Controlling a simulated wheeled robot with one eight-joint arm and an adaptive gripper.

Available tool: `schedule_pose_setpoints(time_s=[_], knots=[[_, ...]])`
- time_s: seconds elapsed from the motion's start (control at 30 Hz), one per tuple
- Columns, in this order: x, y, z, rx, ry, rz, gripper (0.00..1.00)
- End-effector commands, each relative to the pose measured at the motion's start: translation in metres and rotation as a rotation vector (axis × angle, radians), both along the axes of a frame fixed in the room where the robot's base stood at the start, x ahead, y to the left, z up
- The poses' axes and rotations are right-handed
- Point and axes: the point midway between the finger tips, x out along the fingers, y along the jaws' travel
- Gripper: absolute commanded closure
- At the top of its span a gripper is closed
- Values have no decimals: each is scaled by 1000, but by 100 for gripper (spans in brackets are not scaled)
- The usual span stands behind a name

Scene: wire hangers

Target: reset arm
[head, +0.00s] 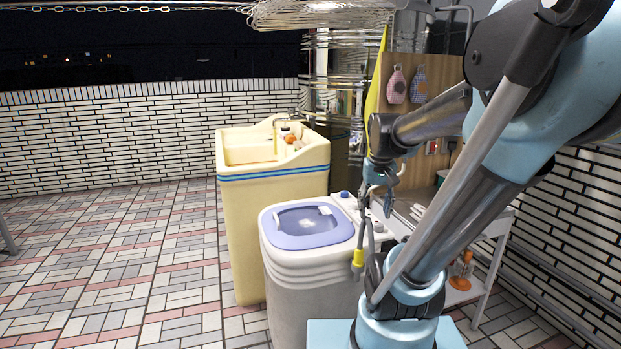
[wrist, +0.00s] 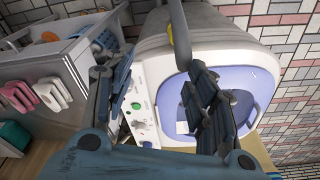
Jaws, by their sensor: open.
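My gripper (head: 372,205) hangs pointing down above the right side of the washing machine in the head view. In the wrist view, its two dark fingers stand wide apart, and the space between them (wrist: 148,78) is empty. A dense bundle of thin metal wire hangers (head: 315,14) is at the top of the head view, well above and left of my gripper. My arm is folded over from the right, with its forearm bent down to the gripper.
The washing machine (head: 272,275) with its lilac lid (head: 305,226) is below my gripper; its control panel (wrist: 140,105) shows in the wrist view. A cream sink (head: 270,200) stands behind it. A pegboard (head: 435,90) and white brick wall are at right.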

Motion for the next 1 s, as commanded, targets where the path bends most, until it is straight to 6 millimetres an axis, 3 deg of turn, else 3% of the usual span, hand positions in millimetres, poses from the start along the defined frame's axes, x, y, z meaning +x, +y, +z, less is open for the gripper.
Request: schedule_pose_setpoints(time_s=[0.2, 0.5, 0.7, 1.0], knots=[[-51, 0, -28, -3, -24, 20, 49], [-102, 0, -71, -8, -53, 44, 49], [-115, 0, -85, -9, -62, 51, 49], [-116, 0, -87, -9, -63, 52, 49]])
